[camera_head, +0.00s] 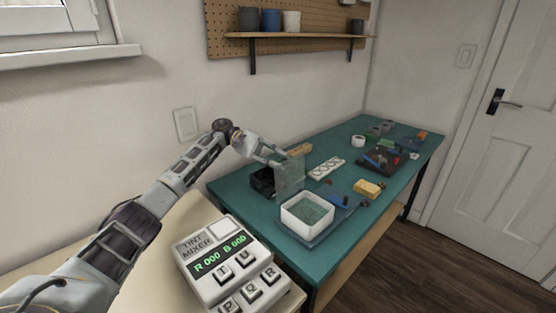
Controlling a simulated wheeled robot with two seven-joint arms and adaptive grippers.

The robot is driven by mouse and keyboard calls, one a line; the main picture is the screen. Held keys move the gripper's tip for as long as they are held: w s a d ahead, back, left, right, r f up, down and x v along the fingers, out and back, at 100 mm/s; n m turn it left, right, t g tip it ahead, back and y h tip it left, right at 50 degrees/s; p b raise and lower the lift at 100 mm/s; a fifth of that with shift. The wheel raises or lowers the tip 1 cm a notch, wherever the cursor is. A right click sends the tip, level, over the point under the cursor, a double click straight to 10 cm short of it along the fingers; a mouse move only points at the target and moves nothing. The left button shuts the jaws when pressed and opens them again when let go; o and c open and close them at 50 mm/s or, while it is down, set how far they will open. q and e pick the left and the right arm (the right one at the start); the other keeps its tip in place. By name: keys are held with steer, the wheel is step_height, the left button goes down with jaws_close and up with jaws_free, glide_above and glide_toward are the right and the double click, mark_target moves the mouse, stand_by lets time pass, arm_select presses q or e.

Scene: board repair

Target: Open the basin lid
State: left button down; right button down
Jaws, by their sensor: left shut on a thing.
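The white square basin (307,228) stands on the near part of the green table, and its top is uncovered. A greenish see-through panel, which looks like the basin lid (291,178), stands roughly upright just behind the basin's back edge. I cannot tell whether it touches the basin. My left gripper (284,163) reaches in from the left and is shut at the panel's upper part. Its fingertips are small and partly hidden by the panel. My right gripper is not in view.
A black box (262,184) sits left of the panel. A white strip with holes (327,167), a yellow block (368,187) and a dark tray (381,162) lie on the green table (243,203). The tint mixer (222,262) stands in the foreground.

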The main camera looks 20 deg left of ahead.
arm_select(q)
steer(key=c, duration=1.3)
jaws_free()
steer(key=shift+w+f, duration=0.1)
steer(key=shift+o, duration=0.2)
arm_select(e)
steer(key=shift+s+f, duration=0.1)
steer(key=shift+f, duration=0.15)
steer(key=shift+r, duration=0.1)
arm_select(q)
steer(key=shift+a, duration=0.1)
steer(key=v, duration=0.7)
steer(key=shift+a+r, duration=0.15)
steer(key=shift+r, duration=0.15)
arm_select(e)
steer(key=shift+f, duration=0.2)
